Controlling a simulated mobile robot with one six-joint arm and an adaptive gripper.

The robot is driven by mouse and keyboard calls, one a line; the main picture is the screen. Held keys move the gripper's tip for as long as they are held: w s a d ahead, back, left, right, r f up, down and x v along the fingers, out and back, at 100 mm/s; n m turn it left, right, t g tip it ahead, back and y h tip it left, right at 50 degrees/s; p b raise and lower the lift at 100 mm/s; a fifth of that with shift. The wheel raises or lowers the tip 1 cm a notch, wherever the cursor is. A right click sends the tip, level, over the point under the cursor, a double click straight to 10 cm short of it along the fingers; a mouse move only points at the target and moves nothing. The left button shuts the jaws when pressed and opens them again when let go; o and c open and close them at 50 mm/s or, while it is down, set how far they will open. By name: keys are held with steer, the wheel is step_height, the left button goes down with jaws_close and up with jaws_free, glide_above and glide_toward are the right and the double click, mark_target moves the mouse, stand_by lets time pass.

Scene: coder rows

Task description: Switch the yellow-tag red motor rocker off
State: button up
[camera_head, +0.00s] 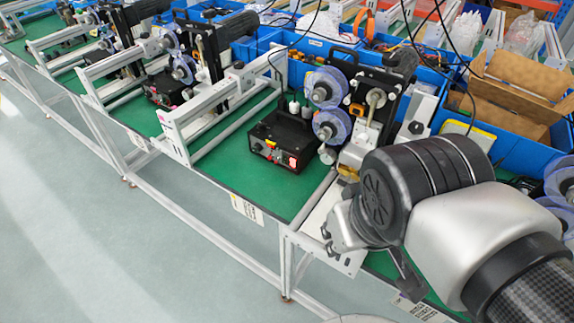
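A black control box (283,138) sits on the green bench top near the middle, its front panel facing the aisle. A small lit red rocker (293,161) is at the right end of that panel. Small knobs and an orange-yellow spot show on the panel further left, too small to read as a tag. Whether the rocker is on or off by its tilt is too small to tell. My gripper (343,227) is right of and nearer than the box, apart from it, over the bench's front edge. Its fingers are partly hidden by my wrist, and their opening cannot be made out.
Coder machines with clear reels (333,126) stand behind and right of the box. A white metal frame (180,135) is to its left. Another black box (167,91) is further left. Blue bins and an open cardboard box (522,84) line the back. Green bench in front of the box is clear.

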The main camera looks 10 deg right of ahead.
steer(key=w+d+n+g+h+p, duration=0.1)
steer(key=w+n, duration=0.1)
steer(key=w+d+f+n+g+h+p, duration=0.1)
steer(key=w+n+h, duration=0.1)
steer(key=w, duration=0.1)
steer(key=w+n+g+h, duration=0.1)
steer(key=w+n, duration=0.1)
steer(key=shift+w+d+f+g+h+p, duration=0.15)
steer(key=shift+d+g+h+p, duration=0.15)
steer(key=shift+d+h+p, duration=0.1)
jaws_close()
steer(key=w+a+f+n+t+h+p, duration=0.1)
steer(key=w+a+f+n+t+h, duration=0.2)
steer(key=w+f+n, duration=0.4)
steer(key=w+a+f+n+t+h+p, duration=0.1)
steer(key=w+a+f+n+h, duration=0.3)
steer(key=w, duration=0.4)
steer(key=w+a+f+n+t, duration=0.1)
steer(key=a+f+n+t, duration=0.1)
steer(key=a+f+n, duration=0.1)
steer(key=w+a+f+n+t+p, duration=0.1)
steer(key=a+f+n+t, duration=0.1)
steer(key=f+n, duration=0.1)
steer(key=w+a+f+n+t, duration=0.1)
steer(key=a+f+n+t, duration=0.2)
steer(key=f, duration=0.1)
steer(key=shift+a+y, duration=0.35)
steer(key=shift+y, duration=0.05)
